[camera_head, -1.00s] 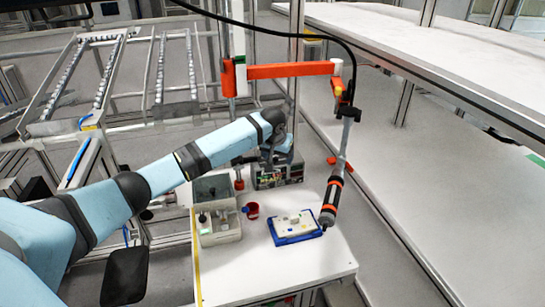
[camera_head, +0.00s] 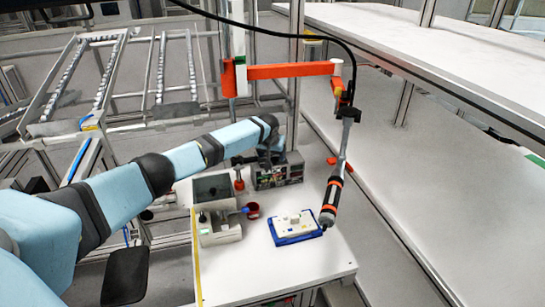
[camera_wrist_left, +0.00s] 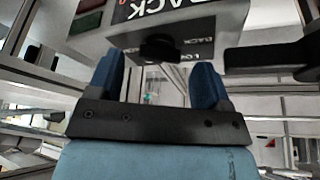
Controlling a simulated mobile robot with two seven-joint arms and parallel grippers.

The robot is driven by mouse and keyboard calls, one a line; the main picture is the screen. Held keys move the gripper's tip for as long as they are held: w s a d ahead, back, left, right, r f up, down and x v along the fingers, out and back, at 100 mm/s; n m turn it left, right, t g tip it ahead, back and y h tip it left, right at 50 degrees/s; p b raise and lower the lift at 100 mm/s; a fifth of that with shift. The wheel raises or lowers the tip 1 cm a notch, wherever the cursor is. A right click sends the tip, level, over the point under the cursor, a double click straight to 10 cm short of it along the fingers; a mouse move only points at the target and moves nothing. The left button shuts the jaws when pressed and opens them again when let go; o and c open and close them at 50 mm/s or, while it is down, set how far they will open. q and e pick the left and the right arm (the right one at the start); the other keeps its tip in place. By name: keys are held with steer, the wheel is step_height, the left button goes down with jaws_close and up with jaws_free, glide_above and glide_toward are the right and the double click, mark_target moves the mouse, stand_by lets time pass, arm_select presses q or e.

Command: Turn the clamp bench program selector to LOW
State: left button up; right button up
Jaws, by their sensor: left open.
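The clamp bench control box (camera_head: 284,172) stands at the back of the white bench, partly hidden behind my left gripper (camera_head: 268,158). In the left wrist view the box (camera_wrist_left: 205,25) fills the top, with white lettering on black labels that I cannot fully read. A round black knob (camera_wrist_left: 160,48) sticks out from its lower part. My left gripper (camera_wrist_left: 160,78) has its two blue fingers apart, one on each side of the knob. The knob lies at fingertip level; I cannot tell whether either finger touches it. My right gripper is not in view.
On the white bench (camera_head: 270,272) are a grey box with compartments (camera_head: 220,232), a red cup (camera_head: 253,211) and a blue tray (camera_head: 297,239) with a white part. A black-and-orange tool (camera_head: 331,200) hangs from an orange arm (camera_head: 290,71). The bench front is clear.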

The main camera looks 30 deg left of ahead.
arm_select(q)
steer(key=shift+w+a+f, duration=0.1)
steer(key=shift+w+f, duration=0.15)
steer(key=shift+f, duration=0.4)
steer(key=c, duration=0.9)
steer(key=shift+m, duration=0.4)
steer(key=m+h, duration=0.1)
steer(key=m, duration=0.1)
steer(key=shift+a+f+m+b, duration=0.1)
steer(key=shift+f+m+b, duration=0.05)
steer(key=shift+m+b, duration=0.25)
steer(key=shift+a+m+h+b, duration=0.15)
steer(key=shift+m+h+b, duration=0.95)
steer(key=shift+m, duration=1)
